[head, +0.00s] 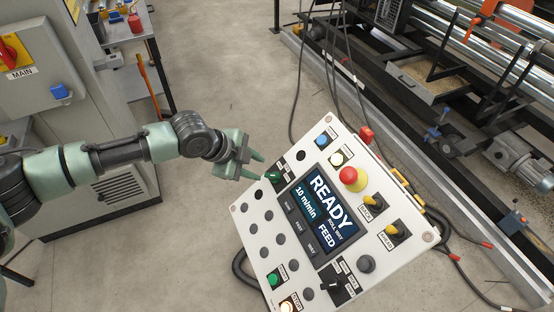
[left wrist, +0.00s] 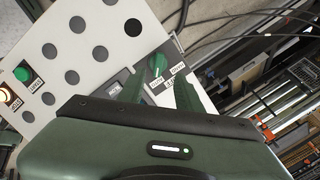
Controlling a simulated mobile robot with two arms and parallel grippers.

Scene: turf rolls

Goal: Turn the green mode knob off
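The control panel (head: 247,215) is a tilted white board with a dark screen (head: 318,212) reading READY, 10 m/min and FEED. The green mode knob (head: 273,176) sits near the panel's upper left edge, beside small labels. My left gripper (head: 262,168) is open, with its two green fingers at this edge, close to the knob. In the left wrist view the green knob (left wrist: 157,66) shows just beyond the gap between the parted fingers (left wrist: 160,88). Contact between fingers and knob cannot be told. My right gripper is not in view.
The panel also carries a red emergency button (head: 353,179), yellow-marked switches (head: 398,230), a black selector (head: 335,285) and a lit button (head: 288,305). A grey cabinet (head: 80,120) stands left, a roller machine (head: 480,90) right. Cables hang behind the panel.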

